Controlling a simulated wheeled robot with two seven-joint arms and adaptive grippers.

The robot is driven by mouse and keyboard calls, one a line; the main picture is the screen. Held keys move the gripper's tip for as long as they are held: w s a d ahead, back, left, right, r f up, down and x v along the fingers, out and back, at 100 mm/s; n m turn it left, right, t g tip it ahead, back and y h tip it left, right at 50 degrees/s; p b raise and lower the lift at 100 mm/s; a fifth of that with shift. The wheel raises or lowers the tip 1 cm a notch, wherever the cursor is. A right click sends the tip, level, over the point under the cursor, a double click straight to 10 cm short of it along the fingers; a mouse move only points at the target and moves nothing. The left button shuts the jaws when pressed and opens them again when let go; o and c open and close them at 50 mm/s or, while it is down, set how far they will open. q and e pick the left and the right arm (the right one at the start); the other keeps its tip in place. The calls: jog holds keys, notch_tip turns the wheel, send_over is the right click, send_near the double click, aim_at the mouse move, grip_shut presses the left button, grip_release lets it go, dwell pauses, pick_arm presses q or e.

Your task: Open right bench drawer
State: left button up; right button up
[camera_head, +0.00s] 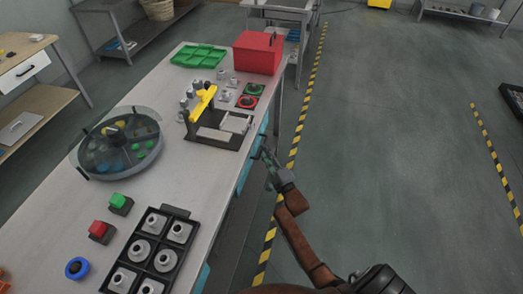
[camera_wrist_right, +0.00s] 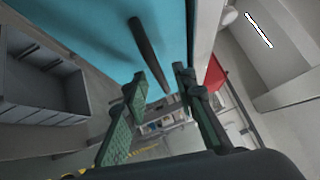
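The blue drawer front (camera_head: 244,176) is under the bench's right-hand edge in the head view. In the right wrist view the drawer front (camera_wrist_right: 85,35) fills the upper left, with a dark bar handle (camera_wrist_right: 150,55) standing off it. My right gripper (camera_head: 264,158) is beside this drawer front. In the wrist view its green-padded fingers (camera_wrist_right: 162,82) are apart, with the near end of the handle seen between the fingertips. I cannot tell whether either finger touches the handle. The drawer looks closed, though the arm hides part of it. My left gripper is not in view.
The bench top (camera_head: 190,180) holds a black tray of metal parts (camera_head: 128,266), a round clear-lidded tank (camera_head: 90,160), a yellow-and-black fixture (camera_head: 204,104) and a red box (camera_head: 258,53). Another blue front (camera_head: 201,279) shows lower along the bench. The floor (camera_head: 390,130) to the right is clear.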

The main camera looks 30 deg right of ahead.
jog(key=shift+w+d, duration=0.1)
jog(key=shift+w, duration=0.95)
jog(key=shift+w+r, duration=0.1)
jog(key=shift+w, duration=0.2)
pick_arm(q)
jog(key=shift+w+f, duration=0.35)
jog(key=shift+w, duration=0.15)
pick_arm(e)
grip_shut()
